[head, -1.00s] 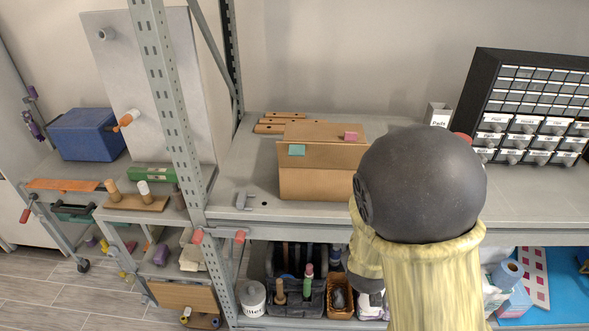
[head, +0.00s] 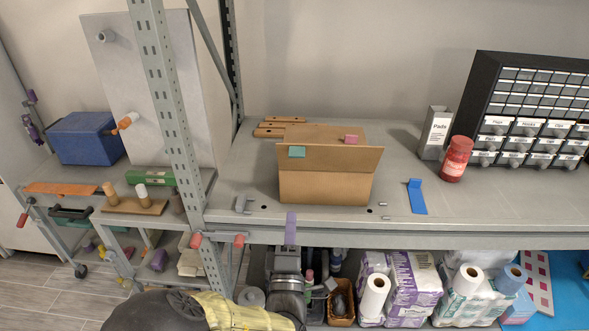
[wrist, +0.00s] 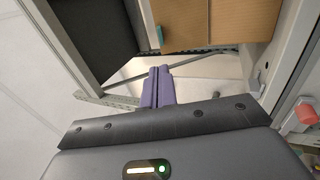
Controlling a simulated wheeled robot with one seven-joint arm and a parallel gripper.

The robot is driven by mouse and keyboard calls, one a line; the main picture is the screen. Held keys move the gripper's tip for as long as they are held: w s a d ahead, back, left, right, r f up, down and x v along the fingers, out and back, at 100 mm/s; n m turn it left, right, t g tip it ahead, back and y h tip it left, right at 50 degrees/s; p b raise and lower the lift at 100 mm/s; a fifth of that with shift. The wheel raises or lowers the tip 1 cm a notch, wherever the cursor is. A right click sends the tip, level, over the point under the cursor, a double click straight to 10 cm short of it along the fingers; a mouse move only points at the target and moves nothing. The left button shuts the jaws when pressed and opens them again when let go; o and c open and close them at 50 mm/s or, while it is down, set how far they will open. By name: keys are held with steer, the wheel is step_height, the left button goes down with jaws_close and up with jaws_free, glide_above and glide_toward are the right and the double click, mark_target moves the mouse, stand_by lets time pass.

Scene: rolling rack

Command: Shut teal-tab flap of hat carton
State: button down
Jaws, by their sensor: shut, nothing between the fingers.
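The hat carton (head: 322,189) is a brown cardboard box on the shelf top. Its front flap, with the teal tab (head: 297,152), stands raised along the near edge. Another flap, with a pink tab (head: 351,139), shows behind it; the raised flap hides part of it and the carton's opening. My gripper (head: 290,216) has purple fingers, shut and empty, in front of the shelf's front edge, below and nearer than the carton. In the wrist view the shut fingers (wrist: 157,86) point toward the carton (wrist: 215,22), apart from it, with the teal tab (wrist: 160,36) at its left edge.
A grey upright post (head: 172,100) stands left of the carton. Wooden pieces (head: 280,127) lie behind it. A blue bracket (head: 416,197), a red jar (head: 456,158), a Pads box (head: 434,132) and a drawer cabinet (head: 530,110) are to the right. The shelf just right of the carton is mostly clear.

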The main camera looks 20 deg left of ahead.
mark_target(295, 157)
steer(key=p+x, duration=0.5)
steer(key=x, duration=0.9)
steer(key=shift+p, duration=0.35)
steer(key=shift+w, duration=0.1)
